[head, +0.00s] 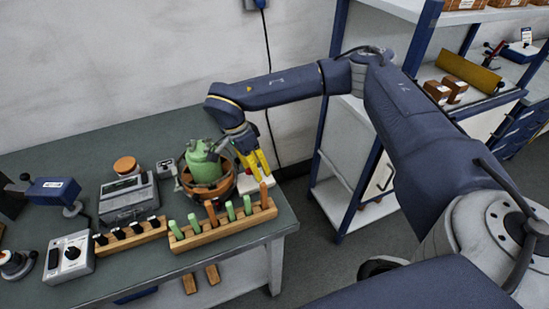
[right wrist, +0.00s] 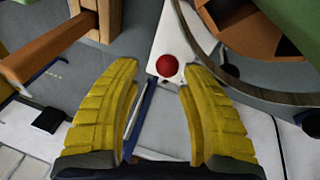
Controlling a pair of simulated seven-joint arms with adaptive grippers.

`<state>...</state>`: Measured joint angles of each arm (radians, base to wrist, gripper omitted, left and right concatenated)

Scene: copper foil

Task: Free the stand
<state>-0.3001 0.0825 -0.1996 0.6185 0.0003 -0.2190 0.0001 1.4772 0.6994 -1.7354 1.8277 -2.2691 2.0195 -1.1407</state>
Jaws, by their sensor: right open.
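A green rounded vessel (head: 205,166) sits in a brown round holder (head: 224,186) near the back right of the workbench; this holder may be the stand. Parts of both show at the top right of the right wrist view, the green vessel (right wrist: 299,18) cut off by the edge. My right gripper (head: 257,172), with yellow fingers, is just right of the holder. In the right wrist view its fingers (right wrist: 158,72) are apart with nothing held between them. A white box with a red button (right wrist: 167,65) shows beyond the fingertips. My left gripper is not in view.
A wooden rack (head: 228,229) with green and brown pegs stands in front of the holder. A smaller rack (head: 130,237) with black pieces, a grey scale-like device (head: 128,200) and a dial box (head: 70,256) are to the left. Blue-framed shelving (head: 345,150) stands right, past the bench edge.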

